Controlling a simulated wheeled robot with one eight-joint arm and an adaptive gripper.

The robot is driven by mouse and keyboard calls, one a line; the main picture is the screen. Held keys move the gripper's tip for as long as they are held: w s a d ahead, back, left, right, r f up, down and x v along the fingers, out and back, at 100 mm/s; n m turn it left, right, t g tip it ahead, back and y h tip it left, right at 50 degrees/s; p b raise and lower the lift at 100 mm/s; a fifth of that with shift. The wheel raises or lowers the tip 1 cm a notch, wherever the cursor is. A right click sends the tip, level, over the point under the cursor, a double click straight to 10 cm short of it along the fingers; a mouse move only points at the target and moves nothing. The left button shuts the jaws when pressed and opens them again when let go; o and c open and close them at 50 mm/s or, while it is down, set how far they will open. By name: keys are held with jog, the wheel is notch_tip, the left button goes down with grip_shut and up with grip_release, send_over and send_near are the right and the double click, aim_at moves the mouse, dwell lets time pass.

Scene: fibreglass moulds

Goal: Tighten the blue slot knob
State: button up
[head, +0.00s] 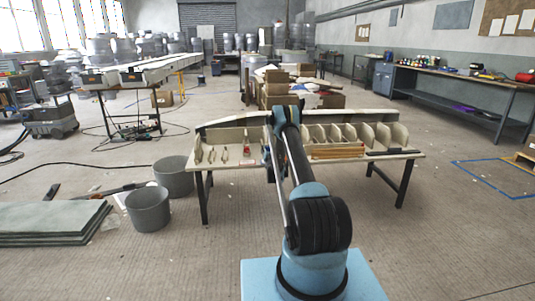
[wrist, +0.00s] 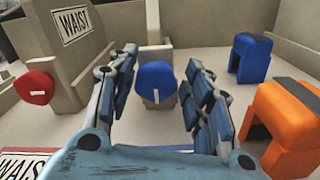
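The blue slot knob (wrist: 155,82) is a rounded blue knob with a white mark on its face, in the middle of the wrist view. It sits on the front of a small beige block. My gripper (wrist: 158,85) is open, with one blue-grey finger on each side of the knob in the picture. The fingers appear apart from the knob; how far it lies beyond the fingertips I cannot tell. In the head view my arm hides the gripper and the knob.
A red knob (wrist: 34,87) is on a beige block labelled WAIST at left. A blue block (wrist: 250,58) and an orange block (wrist: 286,126) stand at right. Beige walls close the back. The long table (head: 240,177) holds moulds and several small items.

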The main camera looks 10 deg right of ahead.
jog(key=c, duration=0.6)
jog(key=shift+d, duration=0.1)
